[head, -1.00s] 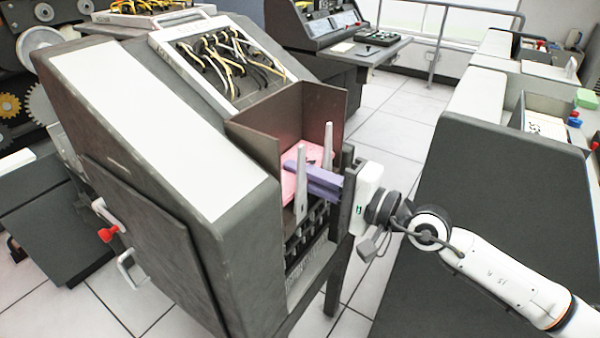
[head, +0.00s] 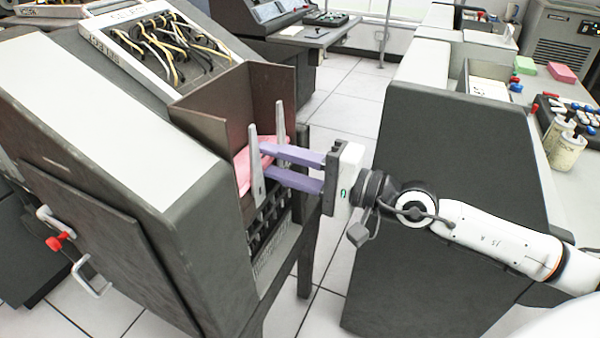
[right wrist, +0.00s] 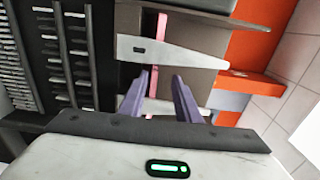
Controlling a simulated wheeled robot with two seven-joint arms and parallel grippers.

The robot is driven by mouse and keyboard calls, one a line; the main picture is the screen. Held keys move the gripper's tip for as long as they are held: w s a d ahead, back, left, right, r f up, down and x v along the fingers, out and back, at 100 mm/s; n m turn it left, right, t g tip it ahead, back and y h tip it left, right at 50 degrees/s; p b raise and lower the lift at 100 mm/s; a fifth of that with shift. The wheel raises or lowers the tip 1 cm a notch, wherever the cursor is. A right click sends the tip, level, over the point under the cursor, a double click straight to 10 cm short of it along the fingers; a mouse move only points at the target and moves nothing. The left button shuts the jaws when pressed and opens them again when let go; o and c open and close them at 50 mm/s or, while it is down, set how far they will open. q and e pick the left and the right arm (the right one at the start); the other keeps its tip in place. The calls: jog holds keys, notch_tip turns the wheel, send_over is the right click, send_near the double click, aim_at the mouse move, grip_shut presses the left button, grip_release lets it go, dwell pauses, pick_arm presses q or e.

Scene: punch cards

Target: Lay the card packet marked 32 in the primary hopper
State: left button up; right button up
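The pink card packet (head: 242,175) lies in the hopper (head: 222,105), a brown-walled bay on the dark machine. Its number cannot be read. In the right wrist view, pink strips of the packet (right wrist: 161,27) show around a grey upright plate. My right gripper (head: 264,163) has purple fingers spread apart, with their tips at the hopper's open front by two grey upright prongs (head: 256,168). The fingers are also apart in the right wrist view (right wrist: 160,75), with nothing seen clamped between them. My left gripper is out of view.
A plugboard with yellow and black wires (head: 165,45) sits atop the machine. A dark cabinet (head: 440,200) stands right of the gripper. On the desk beyond are pink (head: 562,72) and green blocks (head: 525,65) and cups. Tiled floor is clear between.

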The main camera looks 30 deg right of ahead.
jog(key=b+v, duration=0.4)
jog(key=v, duration=0.2)
jog(key=shift+a, duration=0.1)
dwell(0.4)
